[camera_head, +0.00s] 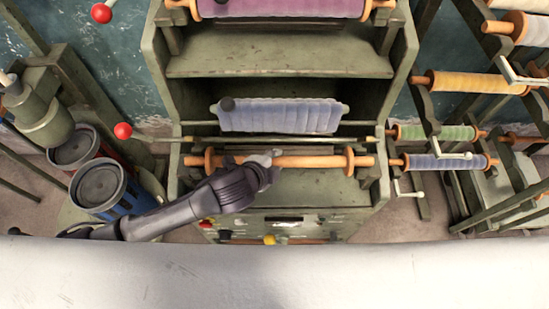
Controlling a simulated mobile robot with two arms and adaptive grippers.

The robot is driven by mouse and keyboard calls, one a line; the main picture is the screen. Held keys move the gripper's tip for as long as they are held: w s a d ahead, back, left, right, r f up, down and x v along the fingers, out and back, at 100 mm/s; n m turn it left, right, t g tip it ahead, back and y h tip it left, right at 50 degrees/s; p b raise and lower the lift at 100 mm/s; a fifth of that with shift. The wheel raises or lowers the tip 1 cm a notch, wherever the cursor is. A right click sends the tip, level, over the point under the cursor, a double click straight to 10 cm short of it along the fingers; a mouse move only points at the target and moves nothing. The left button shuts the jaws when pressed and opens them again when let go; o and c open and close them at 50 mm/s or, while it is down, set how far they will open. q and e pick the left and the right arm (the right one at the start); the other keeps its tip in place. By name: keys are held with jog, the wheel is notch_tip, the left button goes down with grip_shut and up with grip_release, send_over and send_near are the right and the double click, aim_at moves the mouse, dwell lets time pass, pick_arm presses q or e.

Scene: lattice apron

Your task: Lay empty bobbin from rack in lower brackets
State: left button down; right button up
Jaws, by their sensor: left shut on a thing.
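The empty bobbin (312,161) is a bare orange-brown wooden spindle with a round flange near each end. It lies level across the front of the green machine frame. My left gripper (270,158) is shut on the bobbin a little left of its middle, with its arm coming in from the lower left. The bobbin's ends are at the lower brackets (370,174) on the two sides of the frame. I cannot tell whether the ends rest in them or hang just above. My right gripper is not in view.
A lavender-wound roll (285,115) sits above and behind the bobbin, with a thin rail between. A purple roll (280,7) is at the top. The rack at right holds yellow (475,82), green and blue bobbins. Dark-lidded cans (100,184) stand left. A pale surface (280,275) spans the front.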

pick_arm(q)
jog(key=c, duration=0.8)
grip_release()
jog(key=v, duration=1.2)
